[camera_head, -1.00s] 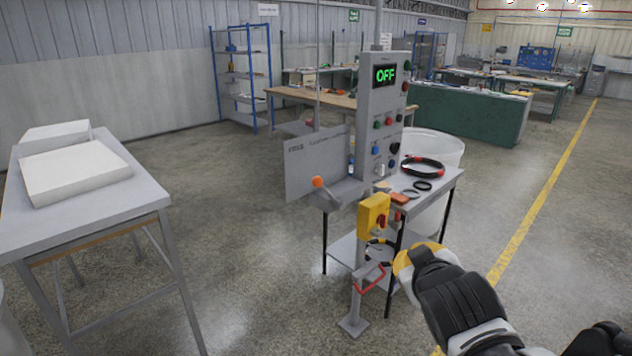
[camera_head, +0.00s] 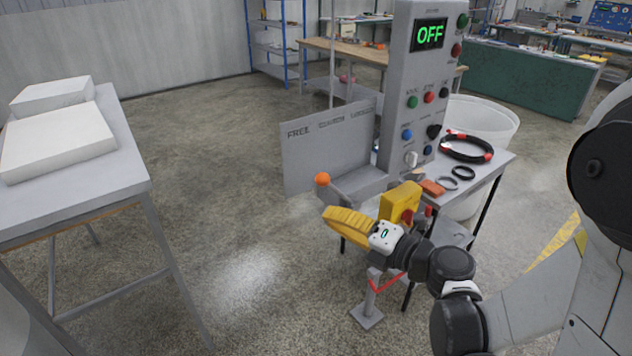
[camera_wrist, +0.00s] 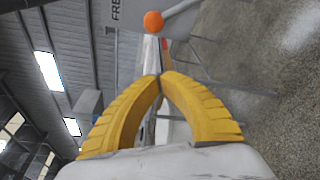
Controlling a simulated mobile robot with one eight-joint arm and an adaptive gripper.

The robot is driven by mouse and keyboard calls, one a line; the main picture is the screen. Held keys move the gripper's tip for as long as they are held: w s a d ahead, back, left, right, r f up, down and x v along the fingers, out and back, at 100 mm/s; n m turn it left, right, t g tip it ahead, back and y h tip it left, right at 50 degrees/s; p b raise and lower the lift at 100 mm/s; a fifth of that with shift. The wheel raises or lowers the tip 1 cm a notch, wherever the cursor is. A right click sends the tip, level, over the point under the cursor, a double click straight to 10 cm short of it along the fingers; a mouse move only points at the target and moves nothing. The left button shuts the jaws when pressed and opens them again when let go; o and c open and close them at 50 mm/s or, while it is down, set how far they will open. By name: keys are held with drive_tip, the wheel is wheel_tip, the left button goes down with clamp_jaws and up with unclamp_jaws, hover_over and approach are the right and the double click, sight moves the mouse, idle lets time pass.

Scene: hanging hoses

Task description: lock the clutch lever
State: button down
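The clutch lever (camera_head: 345,191) has an orange ball knob (camera_head: 322,179) on a grey arm. It sticks out at the front of the grey control stand, by a grey plate (camera_head: 318,152) with the word FREE at its left end. My gripper (camera_head: 330,217) has yellow fingers and is just below the knob in the head view, apart from it. In the wrist view the fingertips (camera_wrist: 161,75) meet with nothing seen between them. The knob (camera_wrist: 153,21) is beyond the tips there, its arm running right.
A yellow box (camera_head: 399,203) with a red part sits close beside my wrist. The panel display (camera_head: 429,34) reads OFF. A small table (camera_head: 490,172) with rings is behind. A grey table (camera_head: 130,170) with white blocks is at left, with free floor between.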

drive_tip(key=shift+s, duration=0.15)
drive_tip(key=shift+a, duration=0.1)
drive_tip(key=b+x, duration=0.2)
drive_tip(key=x, duration=0.8)
drive_tip(key=d, duration=0.1)
drive_tip(key=w+d+r, duration=0.1)
drive_tip(key=w+d, duration=0.1)
drive_tip(key=shift+d+r, duration=0.25)
drive_tip(key=shift+r, duration=0.1)
drive_tip(key=shift+r, duration=0.1)
